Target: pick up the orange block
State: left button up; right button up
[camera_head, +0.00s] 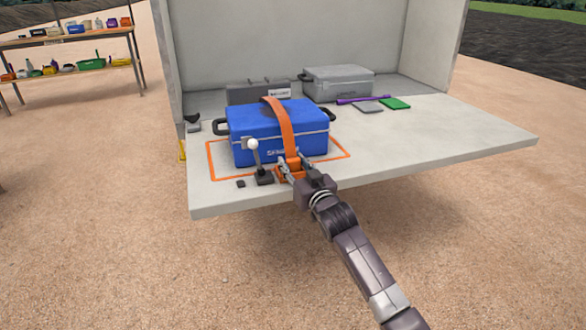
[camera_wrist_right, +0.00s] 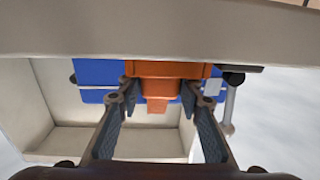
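The orange block (camera_head: 290,174) is at the front of the blue case (camera_head: 247,152), at the lower end of an orange strap (camera_head: 284,130) that runs over the lid. I cannot tell whether block and strap are joined. My right gripper (camera_head: 295,164) is at the block, partly covering it. In the right wrist view my right gripper (camera_wrist_right: 160,90) has its fingers spread, with the orange block (camera_wrist_right: 168,70) straight ahead between and beyond the tips. Gaps show beside its narrow part. My left gripper is not in view.
A white-knobbed lever (camera_head: 253,145) on a black base stands close left of the block. A grey case (camera_head: 338,83), purple bar (camera_head: 362,99) and green pad (camera_head: 396,103) lie at the back. The table's (camera_head: 440,145) right side is clear. Stocked shelves (camera_head: 70,42) stand far left.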

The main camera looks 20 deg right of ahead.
jog(key=c, duration=0.6)
jog(key=shift+c, duration=0.3)
jog(key=shift+r, duration=0.1)
